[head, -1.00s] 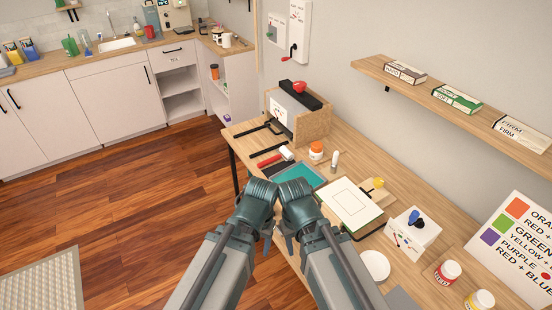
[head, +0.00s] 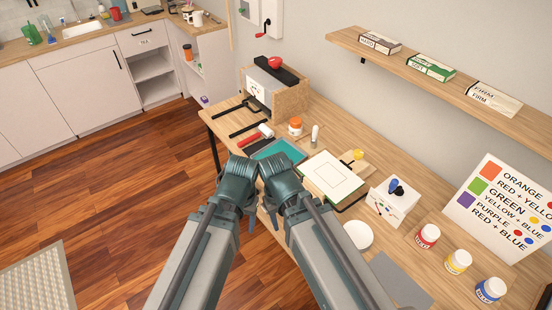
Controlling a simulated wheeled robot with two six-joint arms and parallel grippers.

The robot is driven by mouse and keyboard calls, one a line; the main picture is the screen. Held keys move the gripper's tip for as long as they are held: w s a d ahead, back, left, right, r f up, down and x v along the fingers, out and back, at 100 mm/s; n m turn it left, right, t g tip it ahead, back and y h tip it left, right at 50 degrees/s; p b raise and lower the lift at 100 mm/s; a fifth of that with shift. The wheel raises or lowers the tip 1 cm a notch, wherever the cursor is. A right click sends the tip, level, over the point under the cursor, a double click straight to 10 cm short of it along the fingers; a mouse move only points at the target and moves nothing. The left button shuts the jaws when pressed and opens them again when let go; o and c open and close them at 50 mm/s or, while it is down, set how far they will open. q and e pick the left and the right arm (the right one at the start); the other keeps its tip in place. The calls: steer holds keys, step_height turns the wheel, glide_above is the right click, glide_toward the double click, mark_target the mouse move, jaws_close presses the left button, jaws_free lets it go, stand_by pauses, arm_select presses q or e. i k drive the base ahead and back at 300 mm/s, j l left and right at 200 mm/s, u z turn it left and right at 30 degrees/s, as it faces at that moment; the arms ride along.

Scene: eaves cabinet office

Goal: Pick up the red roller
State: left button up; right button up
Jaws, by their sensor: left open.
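The red roller (head: 250,139) lies on the wooden table, with a red handle and a white roller end. It is just behind the teal tray (head: 292,148) and in front of the wooden press box. My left gripper (head: 249,219) is open, over the table's near edge, closer to me than the tray and the roller and apart from the roller. My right gripper (head: 278,219) is close beside it on the right; its fingers are small and partly hidden, so I cannot tell its opening. Nothing shows in either gripper.
An orange-lidded jar (head: 295,127) and a framed board (head: 333,176) are to the right. Paint jars stand farther right. A shelf (head: 440,78) hangs above. Wooden floor is open at left.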

mark_target(264, 129)
steer(key=i+j+z, duration=0.1)
steer(key=i+j, duration=0.15)
steer(key=i+j+z, duration=0.15)
steer(key=j, duration=0.25)
steer(key=i+j+z, duration=0.1)
steer(key=i+j, duration=0.2)
steer(key=i+j+z, duration=0.1)
steer(key=j, duration=0.3)
steer(key=i+j+z, duration=0.1)
steer(key=i+j, duration=0.15)
steer(key=j, duration=0.15)
steer(key=i+j+z, duration=0.15)
steer(key=j, duration=0.2)
steer(key=i+j+z, duration=0.1)
steer(key=j, duration=0.35)
steer(key=i, duration=0.1)
